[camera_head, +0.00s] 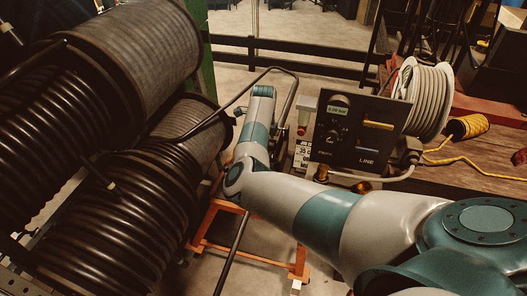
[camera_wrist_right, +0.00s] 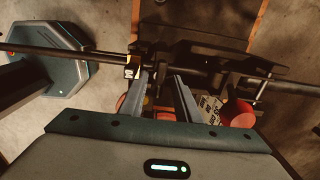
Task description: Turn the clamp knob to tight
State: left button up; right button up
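My right arm comes in from the lower right in the head view, and its wrist (camera_head: 258,112) is beside the machine with the control panel. Its gripper cannot be made out there. In the right wrist view my right gripper (camera_wrist_right: 161,82) has two grey fingers spread apart, pointing at a dark bar and bracket. I see nothing clearly held between them. A round red knob (camera_wrist_right: 238,113) is just right of the fingers, apart from them. I cannot tell if it is the clamp knob. The black control panel (camera_head: 358,135) carries a small dial and labels. My left gripper is not in view.
Large black hose reels (camera_head: 110,190) fill the left side. A white hose coil (camera_head: 425,98) and yellow rope (camera_head: 468,127) are on the wooden bench (camera_head: 470,165) at right. An orange stand (camera_head: 245,258) is below my wrist. A metal rail (camera_head: 285,70) curves behind it.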

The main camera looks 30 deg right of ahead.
grip_shut()
dwell(0.3)
